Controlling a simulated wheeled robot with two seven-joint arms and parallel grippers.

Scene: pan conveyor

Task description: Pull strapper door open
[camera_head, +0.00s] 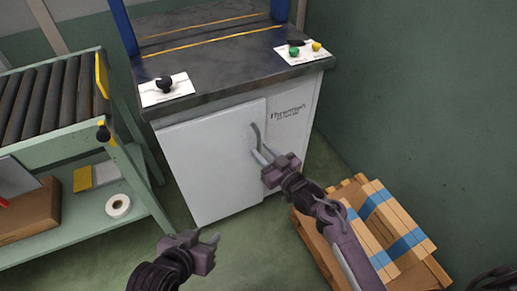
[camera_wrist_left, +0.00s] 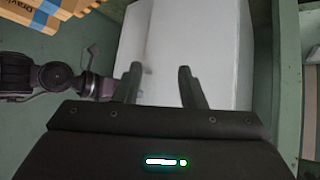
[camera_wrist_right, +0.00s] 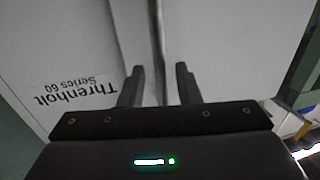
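The strapper (camera_head: 240,150) is a white cabinet with a dark worktop. Its plain white door (camera_head: 210,160) fills the left part of the front; I cannot tell whether it is slightly ajar. A grey vertical handle (camera_head: 256,135) sits near the door's right edge. My right gripper (camera_head: 263,156) is at the handle's lower part. In the right wrist view the handle (camera_wrist_right: 157,40) runs down between the open fingers (camera_wrist_right: 160,85), with a gap on both sides. My left gripper (camera_head: 212,243) is open and empty, low in front of the door, which shows in the left wrist view (camera_wrist_left: 190,45).
A green roller conveyor (camera_head: 55,95) stands left, with a tape roll (camera_head: 118,206) and a cardboard box (camera_head: 30,212) on its lower shelf. A wooden pallet (camera_head: 315,240) with blue-banded cartons (camera_head: 385,215) lies right. Control panels (camera_head: 166,89) sit on the worktop. Green floor lies before the door.

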